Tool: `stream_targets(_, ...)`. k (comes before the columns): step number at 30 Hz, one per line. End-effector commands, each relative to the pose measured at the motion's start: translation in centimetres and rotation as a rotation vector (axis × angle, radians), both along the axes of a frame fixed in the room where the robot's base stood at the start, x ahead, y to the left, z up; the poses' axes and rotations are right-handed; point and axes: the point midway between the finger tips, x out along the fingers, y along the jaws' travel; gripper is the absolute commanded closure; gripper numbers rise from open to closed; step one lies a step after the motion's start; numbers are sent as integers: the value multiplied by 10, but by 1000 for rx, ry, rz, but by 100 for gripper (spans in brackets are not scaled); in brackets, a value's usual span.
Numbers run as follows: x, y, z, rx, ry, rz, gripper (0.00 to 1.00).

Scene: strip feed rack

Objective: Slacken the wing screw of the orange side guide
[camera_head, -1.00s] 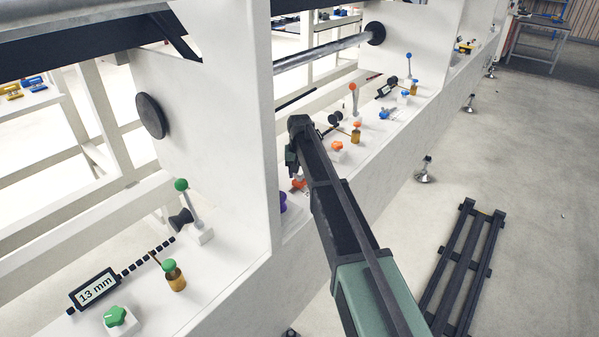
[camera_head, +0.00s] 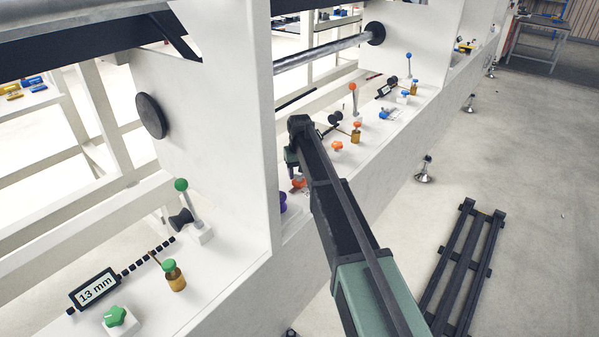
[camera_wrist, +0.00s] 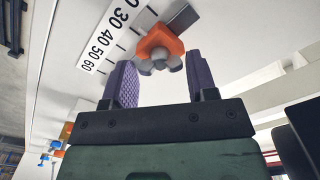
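In the wrist view an orange side guide part (camera_wrist: 160,38) with a grey lobed wing screw (camera_wrist: 160,60) stands beside a printed scale. My gripper (camera_wrist: 158,68) is open. Its two purple ridged fingers stand apart, one to each side of the wing screw and seemingly a little short of it. I see no contact. In the head view my gripper (camera_head: 292,168) hangs low by the white ledge, with an orange part (camera_head: 298,184) close to it. My arm hides part of that spot, and the fingertips are not clear there.
An orange knob (camera_head: 337,146), an orange-topped brass post (camera_head: 357,132) and an orange-balled lever (camera_head: 353,90) stand further along the ledge. Green fittings (camera_head: 115,317) are at the near left, blue ones (camera_head: 408,85) farther off. A white upright panel (camera_head: 235,120) rises left of my arm.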

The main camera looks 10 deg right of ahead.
Motion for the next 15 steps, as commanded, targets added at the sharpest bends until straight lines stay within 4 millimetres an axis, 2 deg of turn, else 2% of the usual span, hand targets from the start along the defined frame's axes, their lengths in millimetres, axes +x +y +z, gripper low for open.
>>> stream_targets(1, 0, 0, 0, 0, 0, 0, 39)
stream_targets(4, 0, 0, 0, 0, 0, 0, 26)
stream_targets(11, 0, 0, 0, 0, 0, -1, 26)
stream_targets(15, 0, 0, 9, 0, 0, -1, 26)
